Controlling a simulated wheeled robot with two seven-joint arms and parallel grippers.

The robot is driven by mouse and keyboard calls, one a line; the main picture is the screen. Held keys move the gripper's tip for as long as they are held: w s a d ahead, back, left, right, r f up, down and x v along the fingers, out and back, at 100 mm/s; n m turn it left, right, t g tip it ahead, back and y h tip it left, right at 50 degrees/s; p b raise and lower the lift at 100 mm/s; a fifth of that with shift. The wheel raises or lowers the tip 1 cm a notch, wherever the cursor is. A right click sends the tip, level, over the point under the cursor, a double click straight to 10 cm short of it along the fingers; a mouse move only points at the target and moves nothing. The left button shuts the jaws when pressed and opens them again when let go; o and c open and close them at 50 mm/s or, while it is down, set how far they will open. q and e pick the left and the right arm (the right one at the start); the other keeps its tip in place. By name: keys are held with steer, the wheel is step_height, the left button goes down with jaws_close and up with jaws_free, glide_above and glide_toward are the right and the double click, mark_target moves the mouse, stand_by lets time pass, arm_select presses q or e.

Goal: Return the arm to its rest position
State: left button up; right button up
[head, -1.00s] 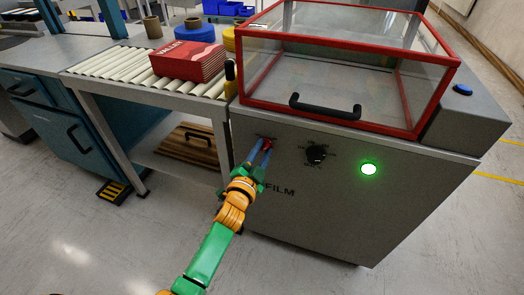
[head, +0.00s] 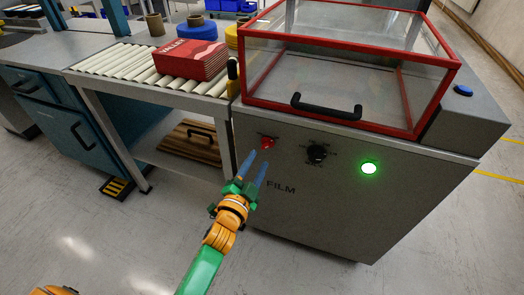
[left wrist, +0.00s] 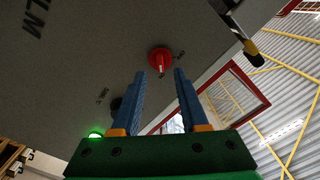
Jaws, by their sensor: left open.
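My left gripper (head: 253,168) is open and empty in front of the grey machine's front panel (head: 330,205). Its two blue fingers point toward a red knob (head: 267,142), which stands clear just beyond the tips. In the left wrist view the red knob (left wrist: 160,59) shows above and between the blue fingers (left wrist: 159,100), apart from them. A black knob (head: 316,153) and a lit green button (head: 369,168) sit to the right on the panel. My right gripper is not in view.
A clear hood with a red frame (head: 355,122) and black handle (head: 326,106) tops the machine. A roller conveyor (head: 118,68) at left carries a red box (head: 190,58). A small yellow-and-black pedal (head: 116,188) lies on the floor.

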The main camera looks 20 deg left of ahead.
arm_select(q)
steer(key=shift+s, duration=0.75)
steer(key=s+f+n+g, duration=0.2)
steer(key=s+f+g, duration=0.3)
steer(key=f, duration=0.8)
steer(key=s+f+n+g, duration=0.2)
steer(key=s+f+g, duration=0.2)
steer(key=s+f, duration=0.7)
steer(key=s+f+n+g, duration=0.1)
steer(key=s+f+g, duration=0.3)
steer(key=s+f, duration=0.55)
steer(key=s+a+f+n+g, duration=0.1)
steer(key=s+a+f+g, duration=0.15)
steer(key=s, duration=0.35)
steer(key=s+a+f+n+g, duration=0.1)
steer(key=s+f+g, duration=0.15)
steer(key=s, duration=0.45)
step_height(320, 180, up, 18)
steer(key=t+p, duration=0.1)
steer(key=p, duration=1.7)
steer(key=shift+d+y+p, duration=0.2)
steer(key=shift+y+p, duration=0.1)
steer(key=shift+p, duration=0.1)
